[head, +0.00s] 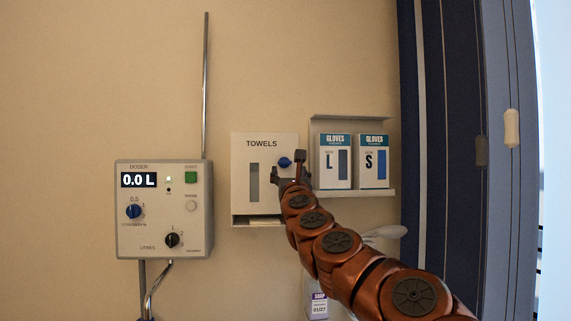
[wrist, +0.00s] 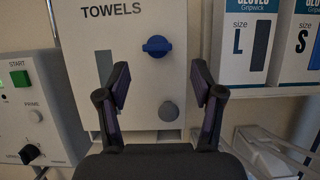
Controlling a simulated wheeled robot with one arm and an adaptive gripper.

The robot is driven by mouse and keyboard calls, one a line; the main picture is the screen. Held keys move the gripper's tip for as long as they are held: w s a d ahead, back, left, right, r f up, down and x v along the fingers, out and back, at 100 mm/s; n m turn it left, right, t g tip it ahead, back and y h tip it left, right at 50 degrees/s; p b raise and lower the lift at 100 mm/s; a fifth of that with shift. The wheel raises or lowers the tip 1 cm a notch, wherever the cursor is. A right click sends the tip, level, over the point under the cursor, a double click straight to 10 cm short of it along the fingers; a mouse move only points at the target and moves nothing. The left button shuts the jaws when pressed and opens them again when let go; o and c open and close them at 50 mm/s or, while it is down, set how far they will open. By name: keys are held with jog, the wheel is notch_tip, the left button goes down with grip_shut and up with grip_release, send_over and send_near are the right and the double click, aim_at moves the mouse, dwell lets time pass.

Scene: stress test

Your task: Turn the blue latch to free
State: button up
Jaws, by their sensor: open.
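The blue latch (head: 285,162) is a small round knob with a raised bar on the front of the white towel dispenser (head: 265,143). In the wrist view the latch (wrist: 157,46) shows whole, its bar lying about level. A grey round button (wrist: 168,111) sits below it on the dispenser. My gripper (wrist: 160,80) is open and empty, its two fingers apart in front of the dispenser. The latch appears between and a little above the fingertips, with no visible contact. In the head view my gripper (head: 288,172) partly covers the dispenser's right side.
Left of the dispenser is a doser box (head: 164,210) with a blue dial, black dial and green button. Right of it a shelf (head: 352,193) holds two glove boxes (head: 335,160). Below right is a soap dispenser (head: 318,304). A dark blue curtain or door (head: 455,150) stands at far right.

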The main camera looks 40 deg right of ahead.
aim_at(285, 164)
jog(key=shift+y, duration=0.3)
jog(key=shift+p+x, duration=1.05)
jog(key=shift+x, duration=2.15)
jog(key=shift+a, duration=0.15)
jog(key=c, duration=1.2)
